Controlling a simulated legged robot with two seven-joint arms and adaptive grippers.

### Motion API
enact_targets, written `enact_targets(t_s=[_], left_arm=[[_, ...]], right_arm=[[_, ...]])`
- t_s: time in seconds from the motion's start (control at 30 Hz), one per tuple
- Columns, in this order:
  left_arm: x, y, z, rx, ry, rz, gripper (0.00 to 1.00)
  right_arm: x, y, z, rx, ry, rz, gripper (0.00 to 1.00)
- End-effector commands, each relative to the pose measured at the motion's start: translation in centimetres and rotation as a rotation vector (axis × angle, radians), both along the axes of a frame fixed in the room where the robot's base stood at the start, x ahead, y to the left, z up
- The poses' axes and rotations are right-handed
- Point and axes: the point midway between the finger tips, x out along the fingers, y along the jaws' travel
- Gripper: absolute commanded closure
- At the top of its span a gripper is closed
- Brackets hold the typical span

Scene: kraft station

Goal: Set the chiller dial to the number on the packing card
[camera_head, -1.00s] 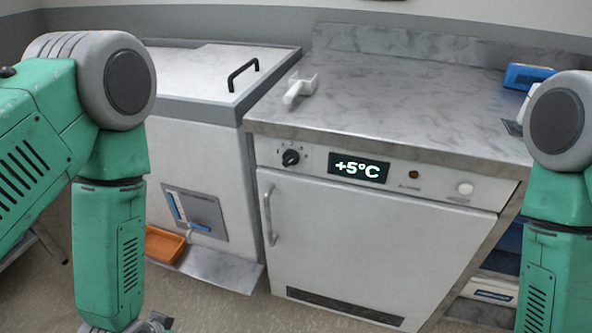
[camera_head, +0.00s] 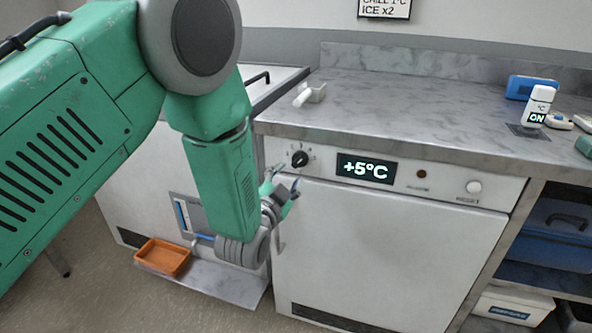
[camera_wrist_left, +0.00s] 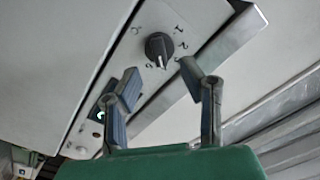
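The chiller dial (camera_head: 299,159) is a black knob at the left of the chiller's front panel. It also shows in the left wrist view (camera_wrist_left: 159,47), with numerals around it that are hard to read. The chiller display (camera_head: 366,168) reads +5°C. The packing card (camera_head: 385,8) on the back wall is cut off at the top; its visible lines read CHILL 1°C and ICE x2. My left gripper (camera_head: 281,184) is just below and left of the dial. In the wrist view its fingers (camera_wrist_left: 165,82) are spread, with the dial beyond them and nothing held. My right gripper is out of view.
The chiller door handle (camera_head: 281,228) lies below my left gripper. The marble worktop (camera_head: 420,105) overhangs the panel. A white device (camera_head: 538,104) reading ON stands at its right. An orange tray (camera_head: 163,257) sits low at the left.

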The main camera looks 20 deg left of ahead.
Motion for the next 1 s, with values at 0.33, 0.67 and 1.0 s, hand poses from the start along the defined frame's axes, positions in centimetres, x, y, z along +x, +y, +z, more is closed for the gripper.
enact_targets(t_s=[0.33, 0.67, 1.0], left_arm=[[5.1, -0.1, -0.1, -0.002, 0.001, 0.001, 0.65], [5.7, -0.2, 0.0, -0.001, 0.002, 0.001, 0.65], [5.6, -0.2, 0.0, -0.002, 0.002, -0.001, 1.00]], right_arm=[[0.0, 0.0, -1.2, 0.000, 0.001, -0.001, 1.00], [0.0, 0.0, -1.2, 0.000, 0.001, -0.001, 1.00], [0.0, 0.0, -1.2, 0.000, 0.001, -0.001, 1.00]])
